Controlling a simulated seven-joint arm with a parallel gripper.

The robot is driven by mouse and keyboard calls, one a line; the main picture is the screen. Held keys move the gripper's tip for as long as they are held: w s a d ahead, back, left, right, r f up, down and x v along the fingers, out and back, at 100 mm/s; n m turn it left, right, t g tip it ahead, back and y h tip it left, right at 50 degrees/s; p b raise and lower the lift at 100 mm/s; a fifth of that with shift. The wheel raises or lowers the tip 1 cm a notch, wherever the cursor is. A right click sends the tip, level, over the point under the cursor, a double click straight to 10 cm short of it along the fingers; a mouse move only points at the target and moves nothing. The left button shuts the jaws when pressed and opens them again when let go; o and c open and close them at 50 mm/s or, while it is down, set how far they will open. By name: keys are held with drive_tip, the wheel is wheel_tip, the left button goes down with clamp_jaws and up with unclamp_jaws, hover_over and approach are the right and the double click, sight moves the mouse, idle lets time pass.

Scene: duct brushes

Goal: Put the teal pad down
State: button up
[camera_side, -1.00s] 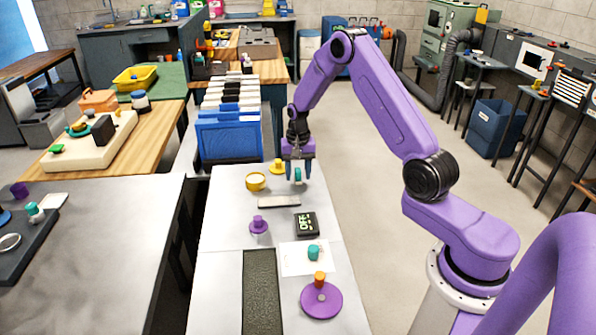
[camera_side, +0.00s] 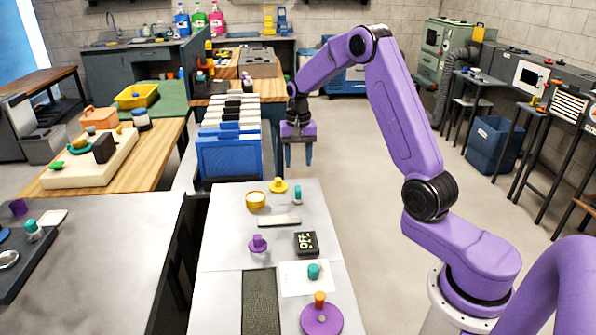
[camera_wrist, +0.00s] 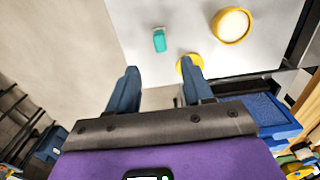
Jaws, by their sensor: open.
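The small teal pad (camera_side: 298,194) stands on the grey table near its far right corner, with a pale lower part. In the wrist view the teal pad (camera_wrist: 159,40) lies on the table beyond my fingertips, with nothing touching it. My gripper (camera_side: 298,162) is open and empty, pointing down, raised above and behind the pad past the far edge of the table. In the wrist view my gripper (camera_wrist: 161,72) shows two blue fingers spread apart. Another teal piece (camera_side: 313,271) stands on a white sheet (camera_side: 294,285) nearer the front.
A yellow knobbed piece (camera_side: 279,185) and yellow round dish (camera_side: 256,200) stand left of the pad. A blue file bin (camera_side: 230,155) stands behind the table.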

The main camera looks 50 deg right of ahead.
drive_tip(key=s+a+r+n, duration=0.3)
drive_tip(key=s+a+n, duration=0.25)
drive_tip(key=a, duration=0.35)
drive_tip(key=s+a+r+n, duration=0.35)
drive_tip(key=s+a, duration=0.25)
drive_tip(key=a, duration=0.3)
drive_tip(key=s+a+n, duration=0.2)
drive_tip(key=s+n, duration=1)
drive_tip(key=s, duration=1.2)
drive_tip(key=shift+s+n, duration=0.25)
drive_tip(key=shift+n, duration=0.05)
drive_tip(key=shift+o, duration=0.3)
drive_tip(key=shift+o, duration=0.9)
drive_tip(key=shift+w+a, duration=0.1)
